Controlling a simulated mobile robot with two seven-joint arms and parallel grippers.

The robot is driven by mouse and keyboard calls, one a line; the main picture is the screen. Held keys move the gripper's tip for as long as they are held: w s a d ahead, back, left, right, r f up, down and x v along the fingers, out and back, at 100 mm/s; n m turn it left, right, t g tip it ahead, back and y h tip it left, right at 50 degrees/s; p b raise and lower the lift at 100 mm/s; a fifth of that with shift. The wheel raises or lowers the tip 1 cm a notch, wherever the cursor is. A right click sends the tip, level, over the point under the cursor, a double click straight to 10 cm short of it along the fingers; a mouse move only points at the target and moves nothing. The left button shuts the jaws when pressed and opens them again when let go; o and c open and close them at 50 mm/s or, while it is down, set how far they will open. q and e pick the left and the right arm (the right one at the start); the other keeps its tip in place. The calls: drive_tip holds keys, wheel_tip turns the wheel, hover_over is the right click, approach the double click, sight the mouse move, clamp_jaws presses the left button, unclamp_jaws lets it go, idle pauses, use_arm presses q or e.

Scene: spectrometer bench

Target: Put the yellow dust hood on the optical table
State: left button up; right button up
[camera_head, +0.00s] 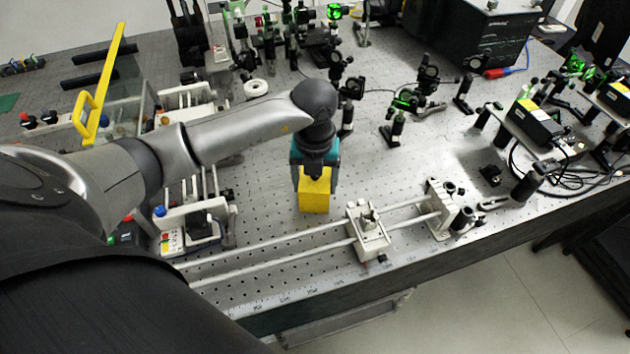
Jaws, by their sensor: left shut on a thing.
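The yellow dust hood (314,196) is a small box shape near the middle of the optical table (300,237). My left gripper (315,172) points down over it and is shut on its upper part. The gripper covers the top of the hood. The hood looks upright, and its lower edge is at or just above the perforated surface; I cannot tell whether it touches. My right gripper is not in view.
A rail with a white carriage (368,232) runs along the table's front edge. Optical mounts (397,128) stand behind and to the right. A yellow-handled frame (98,95) and white fixtures are at the left. Bare surface lies right of the hood.

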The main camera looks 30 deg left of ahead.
use_arm(q)
drive_tip(key=o, duration=1.2)
drive_tip(key=shift+f, duration=0.1)
drive_tip(key=shift+o, duration=0.2)
drive_tip(key=r, duration=1.2)
drive_tip(key=shift+s+d+r+p, duration=0.15)
drive_tip(key=shift+s+r+p, duration=0.1)
drive_tip(key=shift+p, duration=0.15)
drive_tip(key=shift+f, duration=0.1)
